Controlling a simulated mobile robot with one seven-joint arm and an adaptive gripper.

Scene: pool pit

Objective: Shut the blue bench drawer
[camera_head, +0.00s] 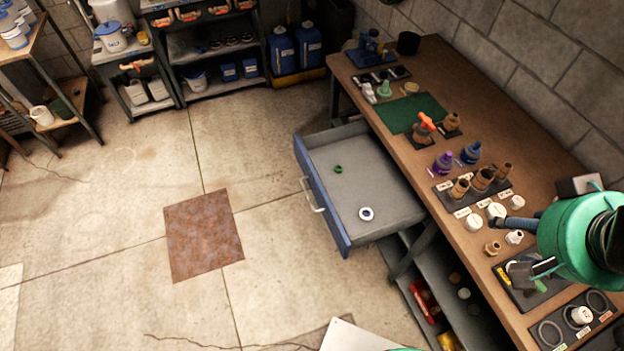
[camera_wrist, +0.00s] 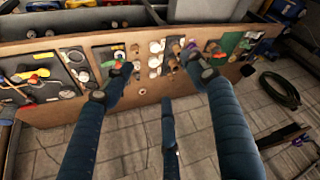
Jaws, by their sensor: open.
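The bench drawer (camera_head: 375,205) is pulled out from the left side of the brown-topped bench (camera_head: 480,150) in the head view. Its blue front (camera_head: 322,198) has a pale bar handle (camera_head: 312,195) and faces left into the room. A small green ring (camera_head: 338,169) and a white round part (camera_head: 366,214) lie inside the drawer. In the head view my arm is at the right, over the bench, well away from the drawer handle.
Fittings, valves and labelled trays crowd the bench top, with a green mat (camera_head: 408,113) towards the far end. Shelves with jugs (camera_head: 282,52) stand at the back. The concrete floor left of the drawer is clear, with a flat rusty plate (camera_head: 203,234).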

